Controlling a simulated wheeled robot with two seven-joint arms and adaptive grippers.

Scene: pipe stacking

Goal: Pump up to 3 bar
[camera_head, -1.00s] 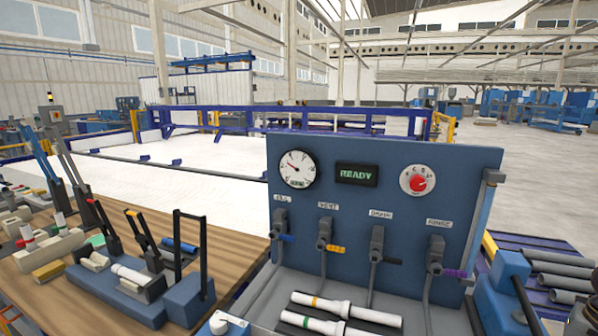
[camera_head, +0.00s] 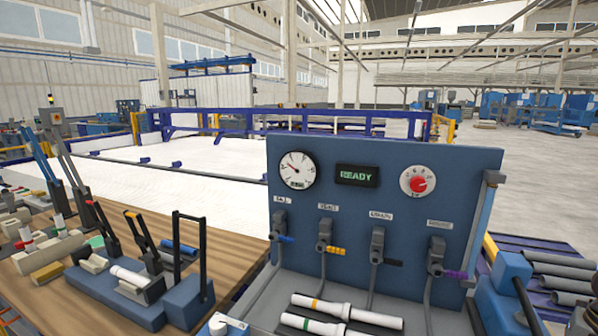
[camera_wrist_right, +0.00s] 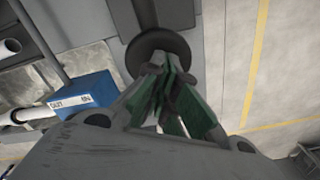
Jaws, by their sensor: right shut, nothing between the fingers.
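The blue test panel (camera_head: 330,232) stands upright in the head view. It carries a round white gauge (camera_head: 297,170) with its needle toward the upper left; its scale is too small to read. Beside it are a display (camera_head: 357,175) reading READY and a red knob (camera_head: 418,184) on a white dial. Below hang several grey valves with coloured levers. My right gripper (camera_wrist_right: 166,88) shows only in the wrist view, shut and empty, its green pads together. Its tips are in front of a dark round disc (camera_wrist_right: 158,52); contact cannot be told. My left gripper is not in view.
White pipes (camera_head: 347,310) lie in front of the panel. A wooden table (camera_head: 62,296) at the left holds clamps and fittings. Grey pipes (camera_head: 556,272) lie at the right. In the wrist view a blue labelled block (camera_wrist_right: 84,98) sits left of my gripper; open floor (camera_wrist_right: 287,75) lies right.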

